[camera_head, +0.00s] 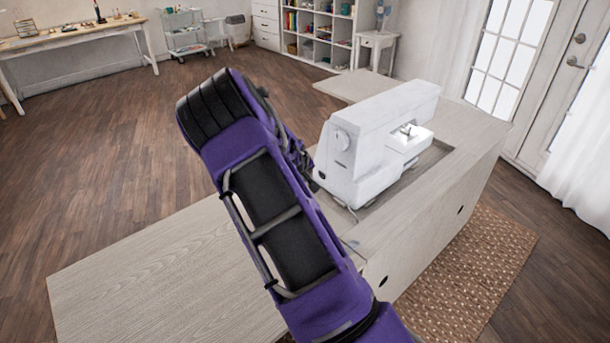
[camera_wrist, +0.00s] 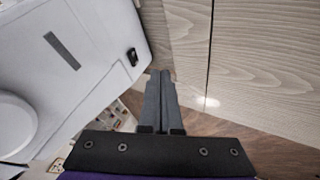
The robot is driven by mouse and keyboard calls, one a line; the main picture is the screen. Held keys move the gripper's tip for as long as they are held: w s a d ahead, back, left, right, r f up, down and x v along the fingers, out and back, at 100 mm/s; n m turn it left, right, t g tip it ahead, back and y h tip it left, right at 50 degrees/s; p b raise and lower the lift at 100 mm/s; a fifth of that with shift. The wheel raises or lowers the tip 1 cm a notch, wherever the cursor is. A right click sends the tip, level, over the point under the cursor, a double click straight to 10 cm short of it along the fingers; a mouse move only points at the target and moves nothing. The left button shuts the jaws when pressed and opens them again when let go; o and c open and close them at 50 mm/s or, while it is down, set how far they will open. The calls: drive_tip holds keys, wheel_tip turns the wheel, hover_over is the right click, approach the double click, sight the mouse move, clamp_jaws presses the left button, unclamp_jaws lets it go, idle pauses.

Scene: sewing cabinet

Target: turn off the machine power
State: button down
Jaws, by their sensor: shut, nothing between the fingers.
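A white sewing machine (camera_head: 368,140) stands in the recess of a wooden cabinet. In the wrist view the machine's side (camera_wrist: 85,50) fills the left, with a round handwheel at the far left edge. A small black rocker switch (camera_wrist: 132,57) sits on that side near its edge. Its on or off position is too small to tell. My gripper (camera_wrist: 160,74) is shut and empty, its fingertips a little below and right of the switch. I cannot tell whether they touch the machine.
The cabinet's light wooden top (camera_head: 150,275) extends to the left, and bare wood lies right of the fingers in the wrist view. A woven rug (camera_head: 475,265) lies on the floor at right. A workbench (camera_head: 75,38) and shelves (camera_head: 320,35) stand far back.

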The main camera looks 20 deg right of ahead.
sight(321, 175)
drive_tip(key=x, duration=0.5)
drive_tip(key=shift+w+d, duration=0.1)
drive_tip(key=shift+d, duration=0.25)
drive_tip(key=shift+w+d, duration=0.2)
drive_tip(key=shift+d, duration=0.85)
drive_tip(key=shift+w+d, duration=0.15)
drive_tip(key=shift+d, duration=0.35)
